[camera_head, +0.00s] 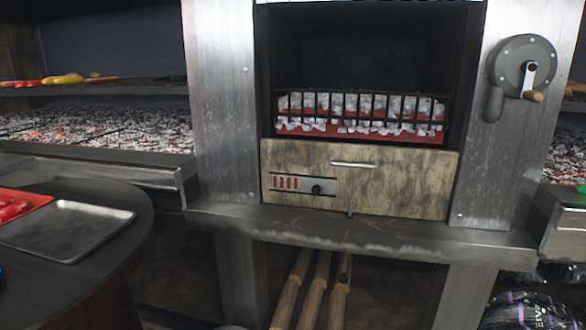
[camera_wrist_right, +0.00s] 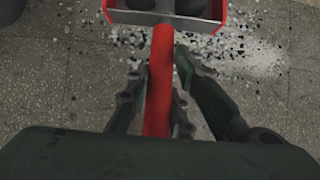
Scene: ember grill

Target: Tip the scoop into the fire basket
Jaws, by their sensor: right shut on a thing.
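The fire basket (camera_head: 360,112) is a black barred rack in the opening of the metal grill at the centre of the head view. Whitish lumps and a red glow show behind its bars. In the right wrist view my right gripper (camera_wrist_right: 160,95) is shut on the red handle of the scoop (camera_wrist_right: 161,65). The scoop's pan, red-edged with a grey inside, is at the top of that view and partly cut off. Dark round lumps lie in the pan. Neither the scoop nor either gripper shows in the head view.
A stone-faced drawer (camera_head: 400,180) with a small handle sits under the basket, above a metal ledge (camera_head: 360,230). A crank wheel (camera_head: 520,65) is on the right post. A round table with a metal tray (camera_head: 75,228) stands at left. Pale debris (camera_wrist_right: 250,50) lies on the floor.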

